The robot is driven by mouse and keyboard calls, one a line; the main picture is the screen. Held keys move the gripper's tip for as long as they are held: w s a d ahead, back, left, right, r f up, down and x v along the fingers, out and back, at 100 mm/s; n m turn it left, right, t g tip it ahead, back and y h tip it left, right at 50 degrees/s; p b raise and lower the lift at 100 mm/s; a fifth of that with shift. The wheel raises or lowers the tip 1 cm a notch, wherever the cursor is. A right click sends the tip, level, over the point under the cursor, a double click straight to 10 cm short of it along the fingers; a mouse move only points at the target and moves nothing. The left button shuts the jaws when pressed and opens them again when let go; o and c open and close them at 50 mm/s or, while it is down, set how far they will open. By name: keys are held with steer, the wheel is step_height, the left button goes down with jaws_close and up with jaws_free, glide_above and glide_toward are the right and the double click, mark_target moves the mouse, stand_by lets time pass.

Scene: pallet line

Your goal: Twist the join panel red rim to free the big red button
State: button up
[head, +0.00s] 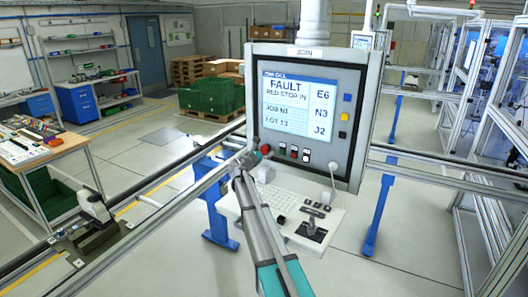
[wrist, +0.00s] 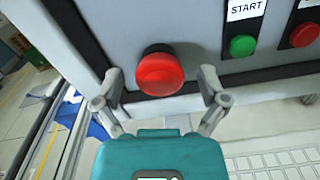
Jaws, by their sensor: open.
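The join panel (head: 357,130) hangs in the middle of the head view, with a screen reading FAULT, RED STOP IN. The big red button (wrist: 160,72) with its red rim sticks out of the panel's lower left corner in the wrist view. In the head view the button (head: 265,149) shows small, close beside my gripper (head: 244,160). In the wrist view my gripper (wrist: 160,93) is open, with one finger on each side of the button and slightly below it. I see no clear contact between the fingers and the rim.
A green button (wrist: 242,46) under a START label and another red button (wrist: 304,35) sit to the right on the panel. A keyboard shelf (head: 300,211) is below the panel. Metal rails (head: 150,228) run past the panel's left side.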

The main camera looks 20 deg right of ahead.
steer(key=c, duration=1)
steer(key=shift+a, duration=0.15)
steer(key=shift+c, duration=0.8)
steer(key=shift+m, duration=0.3)
steer(key=m, duration=0.6)
steer(key=shift+d, duration=0.2)
steer(key=shift+m, duration=0.4)
